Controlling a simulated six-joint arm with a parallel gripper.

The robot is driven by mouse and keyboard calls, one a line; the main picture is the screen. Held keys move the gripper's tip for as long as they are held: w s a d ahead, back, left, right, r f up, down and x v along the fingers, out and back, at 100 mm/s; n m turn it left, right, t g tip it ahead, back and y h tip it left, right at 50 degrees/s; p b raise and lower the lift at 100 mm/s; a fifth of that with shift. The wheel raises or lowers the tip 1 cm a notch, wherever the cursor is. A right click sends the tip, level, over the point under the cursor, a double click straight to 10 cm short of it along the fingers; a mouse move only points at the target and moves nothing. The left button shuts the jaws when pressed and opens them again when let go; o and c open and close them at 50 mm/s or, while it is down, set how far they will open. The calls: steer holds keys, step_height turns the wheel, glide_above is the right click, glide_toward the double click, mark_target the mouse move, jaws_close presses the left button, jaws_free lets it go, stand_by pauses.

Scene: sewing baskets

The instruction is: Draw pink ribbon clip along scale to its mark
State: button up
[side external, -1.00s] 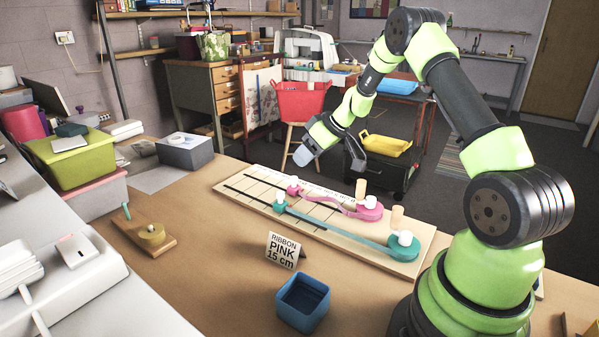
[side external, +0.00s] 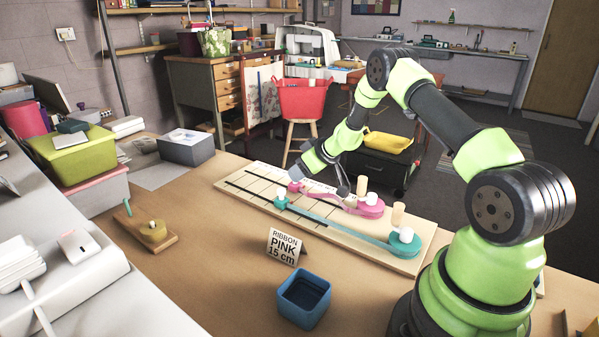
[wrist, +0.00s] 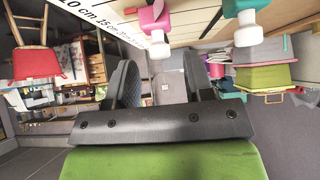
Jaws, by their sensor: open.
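In the wrist view the pink clip (wrist: 153,17) is just past my fingertips, nearly in line with the gap. A teal clip (side external: 281,203) sits in the parallel slot, its ribbon leading to a teal spool (side external: 404,245). My gripper (side external: 320,180) is open and empty, low behind the pink ribbon and apart from the clip. A card (side external: 282,248) reads "RIBBON PINK 15 cm".
Wooden posts (side external: 362,185) stand by the spools. A blue box (side external: 303,299) and a small wooden stand (side external: 150,234) are in front of the board. The table between card and wooden stand is clear.

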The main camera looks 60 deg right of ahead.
steer(key=shift+w+f, duration=0.5)
jaws_close()
steer(key=shift+w, duration=1.65)
jaws_free()
